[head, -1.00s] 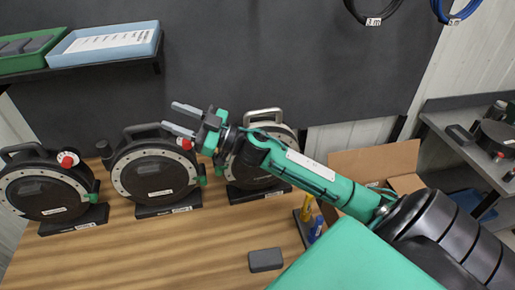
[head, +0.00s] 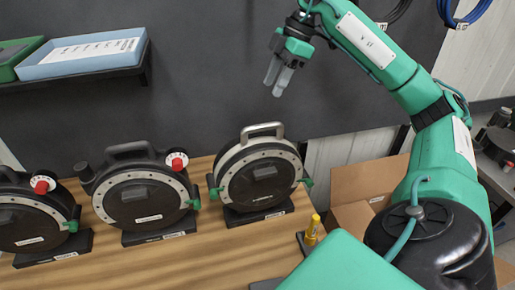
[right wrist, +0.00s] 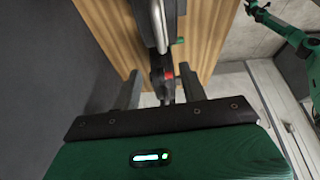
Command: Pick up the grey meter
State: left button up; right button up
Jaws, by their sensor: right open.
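The grey meter (head: 258,178) stands upright on its black base on the wooden bench, the rightmost of three round meters in the head view. It has a light grey rim, a silver handle on top and green clips at its sides. My right gripper (head: 277,84) is open and empty, pointing down, and appears above the handle with a gap. In the right wrist view, its two dark fingers (right wrist: 160,92) are spread, with a pale handle (right wrist: 158,25) seen beyond them near the top; a red knob shows between the fingers. My left gripper is not in view.
Two black meters with red knobs, one in the middle (head: 143,197) and one at the left (head: 30,222), stand beside the grey one. A cardboard box (head: 350,215) and a yellow bottle (head: 312,230) are at the right. A shelf with a blue tray (head: 85,53) hangs upper left.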

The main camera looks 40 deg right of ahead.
aim_at(259, 126)
jog(key=p+x, duration=0.1)
jog(key=x, duration=0.7)
jog(key=shift+s+d+f, duration=0.15)
jog(key=shift+f, duration=0.05)
jog(key=shift+d+p+x, duration=0.2)
jog(key=shift+p+x, duration=1)
jog(key=shift+x, duration=1.15)
jog(key=shift+s+a+f, duration=0.1)
jog(key=shift+f, duration=0.3)
grip_shut()
jog(key=shift+r, duration=0.1)
jog(key=shift+r, duration=0.2)
jog(key=shift+f, duration=0.1)
